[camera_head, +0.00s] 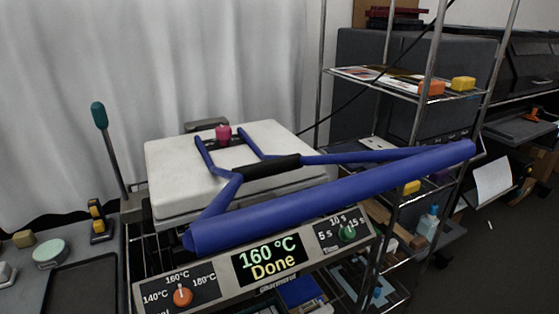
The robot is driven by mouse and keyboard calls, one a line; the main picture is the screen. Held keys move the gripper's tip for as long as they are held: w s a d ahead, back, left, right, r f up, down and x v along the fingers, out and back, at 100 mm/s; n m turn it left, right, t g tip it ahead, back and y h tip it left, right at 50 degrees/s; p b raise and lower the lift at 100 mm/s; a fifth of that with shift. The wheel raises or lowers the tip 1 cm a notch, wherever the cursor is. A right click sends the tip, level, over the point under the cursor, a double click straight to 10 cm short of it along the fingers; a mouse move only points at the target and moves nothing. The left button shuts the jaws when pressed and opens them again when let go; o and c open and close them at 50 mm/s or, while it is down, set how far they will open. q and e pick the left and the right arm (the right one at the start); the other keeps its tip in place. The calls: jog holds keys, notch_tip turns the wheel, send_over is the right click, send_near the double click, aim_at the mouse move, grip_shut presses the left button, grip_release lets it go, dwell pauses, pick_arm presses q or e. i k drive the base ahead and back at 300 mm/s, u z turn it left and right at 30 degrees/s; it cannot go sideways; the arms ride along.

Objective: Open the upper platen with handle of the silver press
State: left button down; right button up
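The silver press stands in front of me with a pale, thick upper platen (175,172), which lies flat and looks closed. Its blue handle (335,200) is a frame with a long thick bar across the front of the press. A black grip section (268,167) sits over the platen, between blue rods. The front panel display (268,262) reads 160 °C Done. An orange dial (182,295) and a green dial (347,232) flank it. Neither of my grippers shows.
A teal-topped lever (98,115) rises left of the press. A dark tray (85,285), a round green pad (50,252) and a yellow-and-black tool (98,222) lie at left. A wire shelf rack (400,85) with papers and boxes stands close on the right. A white curtain hangs behind.

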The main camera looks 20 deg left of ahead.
aim_at(191, 177)
jog(key=z, duration=0.75)
jog(key=k, duration=0.5)
jog(key=u, duration=1.35)
jog(key=i, duration=0.4)
jog(key=z, duration=0.2)
